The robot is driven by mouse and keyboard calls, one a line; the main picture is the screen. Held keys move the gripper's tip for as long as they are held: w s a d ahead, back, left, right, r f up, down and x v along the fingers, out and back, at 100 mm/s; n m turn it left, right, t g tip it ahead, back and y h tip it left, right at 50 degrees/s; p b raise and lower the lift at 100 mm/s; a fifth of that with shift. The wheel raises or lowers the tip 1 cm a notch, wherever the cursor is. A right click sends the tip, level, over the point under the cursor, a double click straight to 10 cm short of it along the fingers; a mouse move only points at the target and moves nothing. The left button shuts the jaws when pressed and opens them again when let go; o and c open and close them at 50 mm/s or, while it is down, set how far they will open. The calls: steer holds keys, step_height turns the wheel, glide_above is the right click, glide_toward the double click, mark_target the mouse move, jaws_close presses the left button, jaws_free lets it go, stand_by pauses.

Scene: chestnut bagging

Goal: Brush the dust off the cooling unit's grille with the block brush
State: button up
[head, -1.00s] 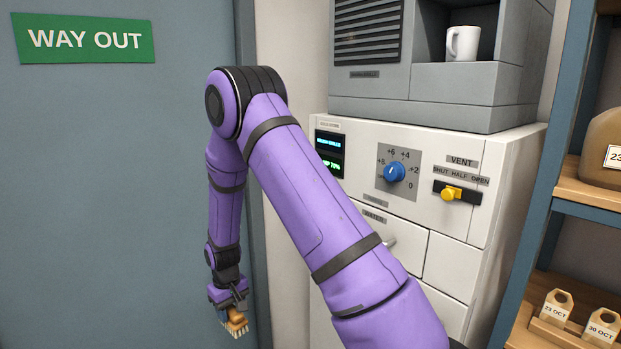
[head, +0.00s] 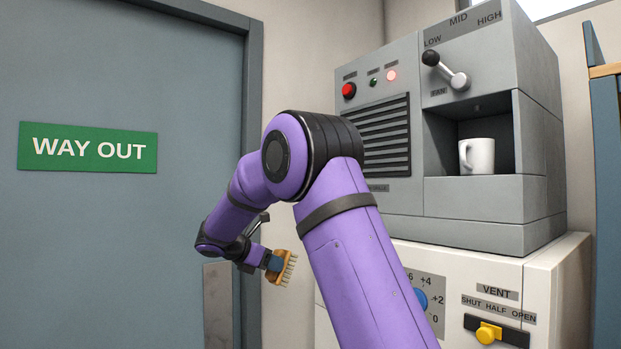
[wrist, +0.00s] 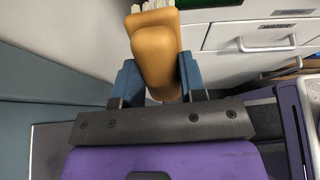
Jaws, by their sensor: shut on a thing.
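The cooling unit (head: 530,120) is a grey box on a white cabinet. Its dark slatted grille (head: 384,138) faces left of the mug alcove, and my arm hides its lower left part. Dust on the slats cannot be made out. My gripper (head: 268,262) is shut on the block brush (head: 284,267), below and left of the grille and apart from it. The brush has an orange-brown block and pale bristles pointing right in the head view. In the wrist view the block (wrist: 155,60) sits between the blue fingers of my gripper (wrist: 158,85), bristles at the top.
A white mug (head: 477,156) stands in the unit's alcove. A fan lever (head: 445,70) and a red button (head: 349,90) are above. The white cabinet (head: 560,290) carries a dial and a yellow vent slider (head: 488,333). A door with a WAY OUT sign (head: 88,147) is at left.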

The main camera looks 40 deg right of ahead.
steer(key=s+d+r+h, duration=0.2)
steer(key=s+r, duration=0.1)
steer(key=r, duration=0.7)
steer(key=s+d+r+h, duration=0.2)
steer(key=s+r, duration=0.2)
steer(key=r, duration=0.6)
steer(key=s+d+r+h, duration=0.1)
steer(key=s+d+r, duration=0.15)
steer(key=r, duration=0.75)
steer(key=shift+g, duration=0.4)
steer(key=shift+s+d+f, duration=0.1)
steer(key=shift+s+d, duration=0.1)
steer(key=shift+d, duration=1.05)
steer(key=shift+s+d+f, duration=0.1)
steer(key=shift+s+d, duration=0.1)
steer(key=shift+d, duration=1)
steer(key=shift+d, duration=1)
steer(key=shift+s, duration=0.15)
steer(key=s, duration=0.3)
steer(key=shift+s+a, duration=0.2)
steer(key=shift+s, duration=0.2)
steer(key=shift+d, duration=0.1)
steer(key=shift+w+d, duration=0.15)
steer(key=shift+w, duration=0.85)
steer(key=shift+w+d, duration=0.1)
steer(key=shift+w, duration=0.85)
